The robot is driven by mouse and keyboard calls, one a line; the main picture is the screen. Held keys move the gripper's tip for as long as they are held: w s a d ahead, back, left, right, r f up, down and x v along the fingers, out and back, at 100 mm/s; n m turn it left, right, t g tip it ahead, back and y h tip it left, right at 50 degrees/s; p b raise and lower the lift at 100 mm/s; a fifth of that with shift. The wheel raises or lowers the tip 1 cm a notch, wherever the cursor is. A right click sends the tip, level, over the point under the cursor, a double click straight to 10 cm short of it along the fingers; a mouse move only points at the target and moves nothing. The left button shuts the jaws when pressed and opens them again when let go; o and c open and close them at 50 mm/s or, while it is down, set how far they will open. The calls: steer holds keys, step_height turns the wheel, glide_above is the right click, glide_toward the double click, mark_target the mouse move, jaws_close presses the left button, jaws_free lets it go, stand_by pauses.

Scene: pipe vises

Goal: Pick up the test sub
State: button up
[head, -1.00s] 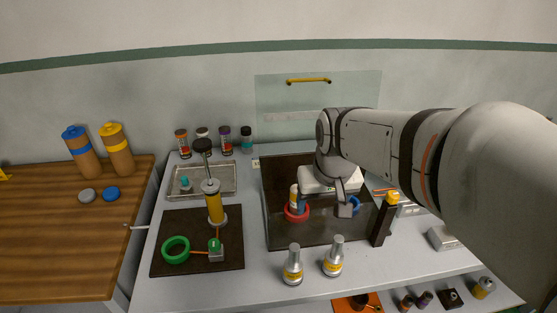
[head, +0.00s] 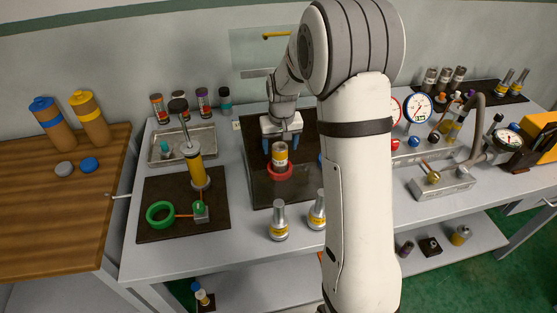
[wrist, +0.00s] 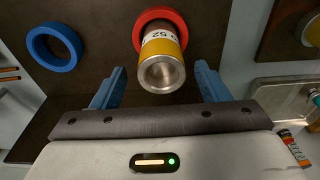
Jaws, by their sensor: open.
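A sub (head: 280,154), a short cylinder with a silver end, a yellow band and a white label, stands in a red ring (head: 279,171) on a dark mat. In the wrist view the sub (wrist: 162,62) points its silver end toward me, and the red ring (wrist: 172,16) circles its far end. My gripper (head: 281,146) is open, with its blue fingers on either side of the sub. In the wrist view my gripper (wrist: 160,72) shows gaps between both fingers and the sub. Whether this is the test sub I cannot tell from the label.
A blue ring (wrist: 54,49) lies beside the red one. Two silver-and-yellow pieces (head: 279,222) (head: 317,211) stand at the mat's front. A metal tray (head: 203,142) and a yellow cylinder (head: 196,170) stand left. Gauges (head: 417,107) stand right. My arm hides the bench's middle.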

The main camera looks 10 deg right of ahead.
mark_target(280, 157)
step_height(280, 157, down, 5)
steer(key=shift+a+f+p, duration=0.1)
steer(key=shift+p, duration=0.5)
steer(key=shift+c, duration=0.3)
jaws_close()
